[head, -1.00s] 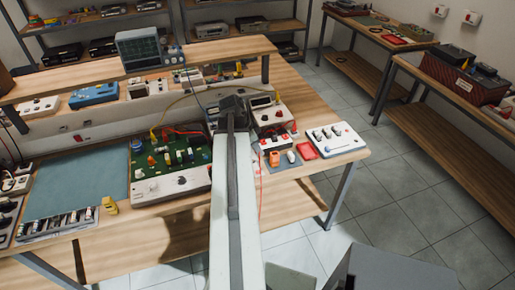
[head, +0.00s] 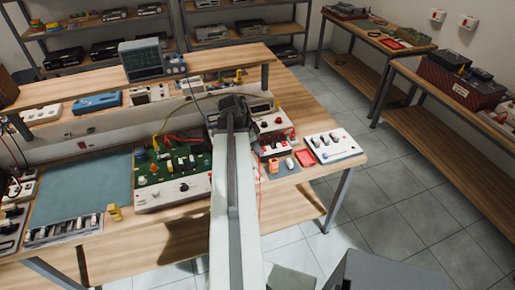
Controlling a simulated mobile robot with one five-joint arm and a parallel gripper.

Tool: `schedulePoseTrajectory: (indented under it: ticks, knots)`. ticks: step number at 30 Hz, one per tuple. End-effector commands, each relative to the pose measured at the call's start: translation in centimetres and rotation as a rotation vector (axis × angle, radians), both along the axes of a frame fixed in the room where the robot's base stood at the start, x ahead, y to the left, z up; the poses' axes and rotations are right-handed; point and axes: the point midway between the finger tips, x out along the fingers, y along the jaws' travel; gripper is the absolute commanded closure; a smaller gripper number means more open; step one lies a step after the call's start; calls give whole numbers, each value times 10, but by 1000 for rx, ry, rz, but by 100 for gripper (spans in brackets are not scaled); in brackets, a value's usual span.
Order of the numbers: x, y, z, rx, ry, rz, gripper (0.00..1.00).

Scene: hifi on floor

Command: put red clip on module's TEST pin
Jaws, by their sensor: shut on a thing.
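My gripper (head: 235,104) is at the far end of my arm, over the workbench, just right of a green circuit board with a white front panel (head: 172,190). This board may be the module; no TEST label can be read. The gripper's dark body faces away from me and hides its fingertips. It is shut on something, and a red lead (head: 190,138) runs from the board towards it. The red clip itself is hidden behind the gripper and arm. I cannot tell whether it touches any pin.
A cream meter (head: 274,122), a red tray (head: 305,157) and a white switch box (head: 332,146) sit right of my arm. An oscilloscope (head: 142,60) stands on the raised shelf. A blue-green mat (head: 82,190) lies left of the board. The floor at right is clear.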

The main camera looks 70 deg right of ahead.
Motion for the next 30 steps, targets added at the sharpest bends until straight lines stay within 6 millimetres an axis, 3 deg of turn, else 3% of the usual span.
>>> schedulePoseTrajectory:
  ticks: [12, 20, 23, 28, 30]
  knots:
    - [0, 0, 21, 0, 0, 1, 100]
    - [1, 0, 20, 0, 0, 1, 100]
    - [1, 0, 12, 0, 0, 1, 100]
    - [1, 0, -22, 0, 0, 1, 100]
    - [1, 0, -23, 0, 0, 1, 100]
